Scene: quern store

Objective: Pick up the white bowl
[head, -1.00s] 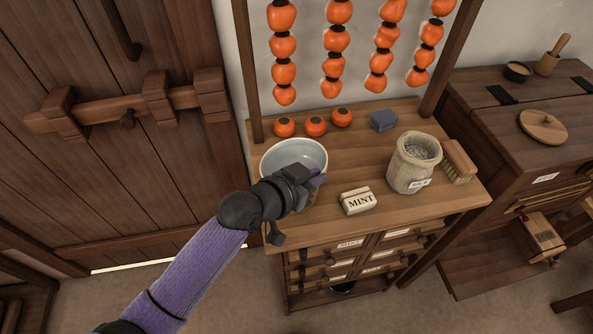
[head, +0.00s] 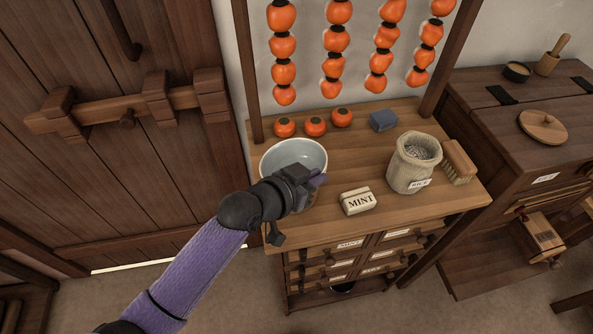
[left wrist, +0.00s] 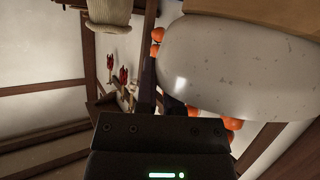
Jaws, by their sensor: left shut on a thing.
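The white bowl (head: 291,155) is at the left end of the wooden counter in the head view. It looks upright and empty. My left gripper (head: 318,181) is at the bowl's near right side, shut on it; the hand hides part of the bowl's near wall. In the left wrist view the bowl (left wrist: 245,70) fills the upper right, close against the fingers (left wrist: 165,95). I cannot tell whether the bowl's base touches the counter. My right gripper is in neither view.
On the counter (head: 440,206) stand a MINT block (head: 358,201), a sack (head: 412,165), a brush (head: 459,160), a blue block (head: 383,120) and three persimmons (head: 315,127). Strings of persimmons (head: 336,42) hang above. A barred wooden door (head: 110,200) is at left.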

